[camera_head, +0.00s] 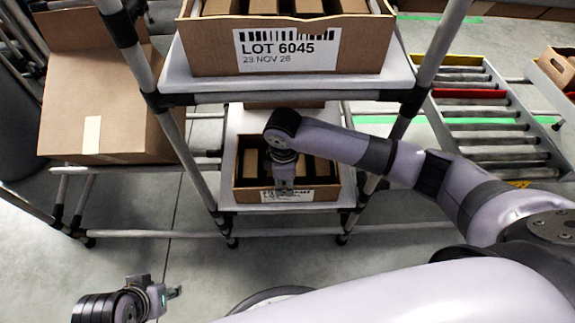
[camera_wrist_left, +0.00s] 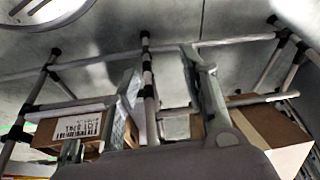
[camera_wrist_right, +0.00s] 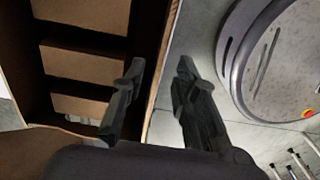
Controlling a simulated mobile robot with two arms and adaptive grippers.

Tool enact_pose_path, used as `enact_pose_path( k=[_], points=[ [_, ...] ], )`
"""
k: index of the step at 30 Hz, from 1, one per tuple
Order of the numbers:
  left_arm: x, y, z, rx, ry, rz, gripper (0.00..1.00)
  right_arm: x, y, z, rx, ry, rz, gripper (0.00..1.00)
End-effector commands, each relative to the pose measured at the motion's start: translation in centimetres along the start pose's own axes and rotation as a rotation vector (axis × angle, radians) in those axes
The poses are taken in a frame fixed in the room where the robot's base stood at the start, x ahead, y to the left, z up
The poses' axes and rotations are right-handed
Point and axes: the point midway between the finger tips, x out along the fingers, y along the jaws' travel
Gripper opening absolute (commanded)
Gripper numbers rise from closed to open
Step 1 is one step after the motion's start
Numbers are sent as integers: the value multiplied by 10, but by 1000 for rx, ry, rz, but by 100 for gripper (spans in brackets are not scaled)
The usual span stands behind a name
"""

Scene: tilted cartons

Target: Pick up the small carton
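The small carton (camera_head: 243,194) is an open brown box with a printed label on the lower shelf, with several brown pieces inside. My right gripper (camera_head: 283,182) reaches down at its front wall. In the right wrist view the carton's wall (camera_wrist_right: 157,110) runs between the two parted fingers (camera_wrist_right: 158,80), one on the inside and one outside. Contact cannot be told. My left gripper (camera_head: 173,293) is low at the front left, away from the carton; its fingers (camera_wrist_left: 160,75) are apart and empty.
A larger carton marked LOT 6045 (camera_head: 285,63) stands on the upper shelf (camera_head: 180,80), above and behind my right arm. A big brown box (camera_head: 100,100) sits tilted at left. A roller conveyor (camera_head: 485,125) is at right. Rack posts flank the lower shelf.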

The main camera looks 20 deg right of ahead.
Motion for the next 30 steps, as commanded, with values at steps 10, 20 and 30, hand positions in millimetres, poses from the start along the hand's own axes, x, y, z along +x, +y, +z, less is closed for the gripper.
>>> enact_pose_path(
  k=[10, 20, 30],
  points=[
    [7, 0, 4, 0, 2, 0, 40, 29, 0, 2, -5, -5, -5, 28],
    [22, 5, -30, 6, 166, 7, 40, 68, 0, 4, -5, -4, -4, 28],
    [19, 8, -55, 9, 271, 13, 40, 76, 0, 4, -5, -4, -3, 28]
  ],
)
